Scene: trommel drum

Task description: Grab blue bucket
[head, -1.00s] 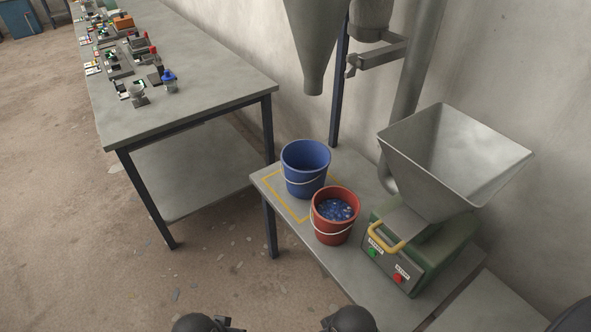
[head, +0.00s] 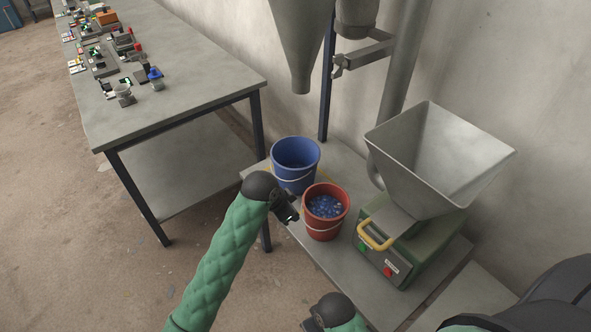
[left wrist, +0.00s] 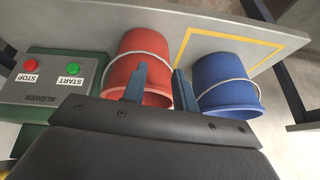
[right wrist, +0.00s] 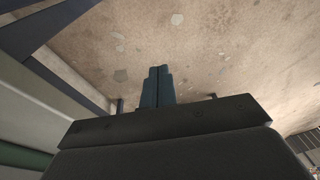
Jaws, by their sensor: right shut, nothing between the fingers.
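The blue bucket (head: 294,180) stands upright on the low bench at its back-left corner, its pale wire handle lowered across the front. It also shows in the left wrist view (left wrist: 222,72), right of the fingers. My left gripper (head: 291,213) is in front of the bench, near both buckets. In the left wrist view its fingers (left wrist: 159,88) are apart, overlapping the red bucket and the gap between the buckets, with nothing seen between them. My right gripper is low at the picture's bottom; its fingers (right wrist: 157,86) are together and empty, over the floor.
A red bucket (head: 325,228) of blue pieces stands close beside the blue one. A green blower with a grey hopper (head: 440,165) is on the right. A grey funnel hangs behind. A larger table (head: 190,95) with small parts is at left.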

